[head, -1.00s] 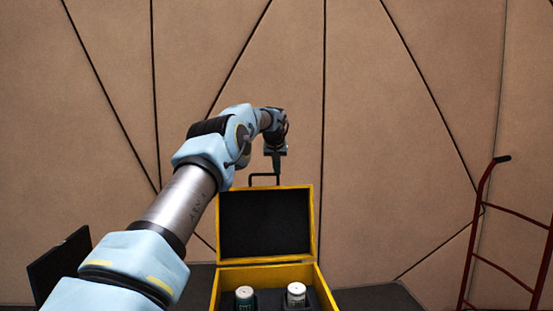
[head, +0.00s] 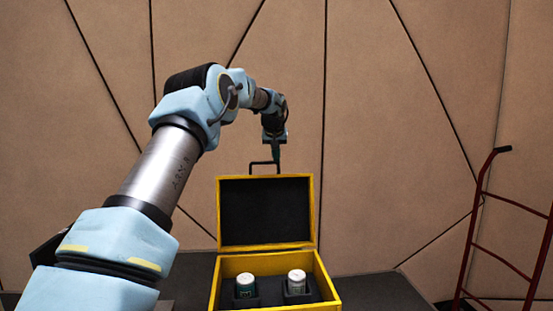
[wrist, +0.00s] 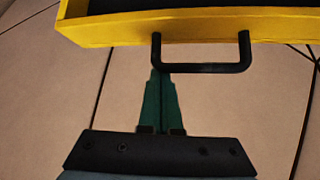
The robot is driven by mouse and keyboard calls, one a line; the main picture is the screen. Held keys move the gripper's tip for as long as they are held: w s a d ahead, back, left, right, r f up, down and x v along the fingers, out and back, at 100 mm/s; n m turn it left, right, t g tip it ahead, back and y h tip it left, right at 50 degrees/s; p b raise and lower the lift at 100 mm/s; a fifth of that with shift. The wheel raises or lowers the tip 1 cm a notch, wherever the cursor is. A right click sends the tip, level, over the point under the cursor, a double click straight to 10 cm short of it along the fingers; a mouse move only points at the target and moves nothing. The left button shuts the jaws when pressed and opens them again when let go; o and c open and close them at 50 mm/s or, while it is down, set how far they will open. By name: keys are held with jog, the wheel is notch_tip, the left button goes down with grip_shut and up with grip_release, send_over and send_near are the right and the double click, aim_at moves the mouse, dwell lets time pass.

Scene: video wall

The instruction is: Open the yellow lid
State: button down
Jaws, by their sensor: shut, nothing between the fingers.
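The yellow lid (head: 312,210) stands raised, roughly upright, at the back of the yellow case (head: 335,300). Its inside is dark. A black handle (head: 263,163) sticks up from the lid's top edge; it also shows in the wrist view (wrist: 203,68), below the lid's yellow edge (wrist: 110,33). My gripper (head: 277,158) is just above the lid, beside the handle's right end in the head view. In the wrist view my gripper (wrist: 160,74) has its green fingers together, empty, with the tips close to one end of the handle. I cannot tell if they touch it.
The case sits on a dark surface (head: 375,290). A red hand truck (head: 474,230) stands at the right. A panelled tan wall (head: 390,130) is behind.

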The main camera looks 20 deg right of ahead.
jog(key=s+b, duration=0.1)
jog(key=b, duration=0.3)
jog(key=shift+s+f+t, duration=0.1)
jog(key=shift+s+t, duration=0.1)
jog(key=shift+t, duration=0.1)
jog(key=shift+t+h, duration=0.3)
jog(key=shift+t, duration=0.4)
jog(key=s+b, duration=0.1)
jog(key=b, duration=0.1)
jog(key=s+b, duration=0.1)
jog(key=b, duration=0.2)
jog(key=s+a+b, duration=0.1)
jog(key=s+b, duration=0.1)
jog(key=shift+r, duration=0.4)
jog(key=s+a+t+b, duration=0.1)
jog(key=s+t+b, duration=0.1)
jog(key=s+b, duration=0.4)
jog(key=r+b, duration=0.1)
jog(key=b, duration=0.3)
jog(key=shift+b, duration=0.35)
jog(key=shift+a, duration=0.1)
